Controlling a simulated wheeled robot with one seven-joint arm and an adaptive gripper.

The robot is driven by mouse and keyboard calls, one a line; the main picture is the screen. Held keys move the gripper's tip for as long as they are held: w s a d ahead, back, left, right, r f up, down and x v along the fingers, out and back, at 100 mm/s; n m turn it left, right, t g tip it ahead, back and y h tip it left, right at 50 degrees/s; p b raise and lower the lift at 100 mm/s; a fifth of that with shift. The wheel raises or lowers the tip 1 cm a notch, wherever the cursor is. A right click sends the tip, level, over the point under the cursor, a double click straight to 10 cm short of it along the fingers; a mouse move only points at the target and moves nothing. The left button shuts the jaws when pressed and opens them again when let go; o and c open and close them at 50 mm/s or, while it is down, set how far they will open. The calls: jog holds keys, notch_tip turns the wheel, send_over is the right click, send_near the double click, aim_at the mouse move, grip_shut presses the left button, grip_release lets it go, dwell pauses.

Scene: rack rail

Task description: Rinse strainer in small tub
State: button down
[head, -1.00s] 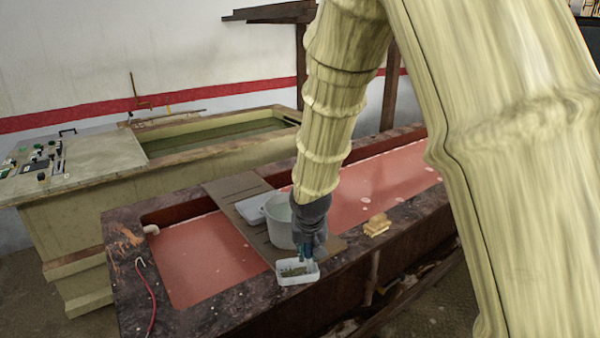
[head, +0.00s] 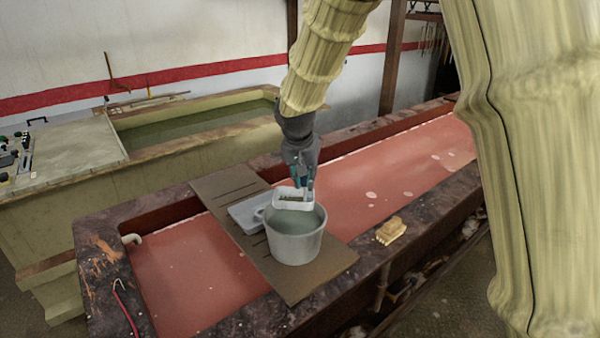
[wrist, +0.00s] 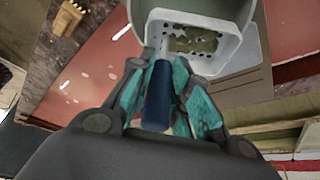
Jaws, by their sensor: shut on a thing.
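My gripper (head: 298,182) is shut on the strainer's blue handle (wrist: 157,98), seen between its teal fingers in the wrist view. The strainer (head: 293,203) is a white, roughly square basket with holes and some greenish-brown matter inside. It is at the far rim of the small grey tub (head: 296,246), over its opening. The tub stands on a brown board and holds greyish-green liquid. I cannot tell whether the strainer touches the rim or the liquid. In the wrist view the strainer (wrist: 206,50) hides part of the tub (wrist: 190,8).
The slotted board (head: 300,287) bridges a long stone trough of reddish liquid (head: 190,275). A pale grey-blue lidded container (head: 247,212) lies left of the tub. A yellow block (head: 390,231) is on the trough's near rim. A red hose (head: 125,305) is at the near left.

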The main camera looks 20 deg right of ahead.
aim_at(306, 206)
jog(key=shift+s+b, duration=0.75)
jog(key=shift+s, duration=0.7)
jog(key=f, duration=0.1)
jog(key=w+f, duration=0.1)
jog(key=w+f+b, duration=0.1)
jog(key=shift+w+f, duration=0.25)
jog(key=shift+f, duration=0.1)
jog(key=shift+s+f, duration=0.15)
jog(key=shift+s+f+b, duration=0.25)
jog(key=shift+s+b, duration=0.3)
jog(key=shift+s, duration=0.05)
jog(key=x, duration=0.1)
jog(key=b+x, duration=0.1)
jog(key=shift+w+a+f, duration=0.15)
jog(key=shift+a+f, duration=0.1)
jog(key=shift+f, duration=0.1)
jog(key=shift+s+f+b, duration=0.3)
jog(key=shift+f+b, duration=0.1)
jog(key=shift+f, duration=0.3)
jog(key=shift+w+f+b, duration=0.1)
jog(key=shift+f+b, duration=0.2)
jog(key=shift+f, duration=0.5)
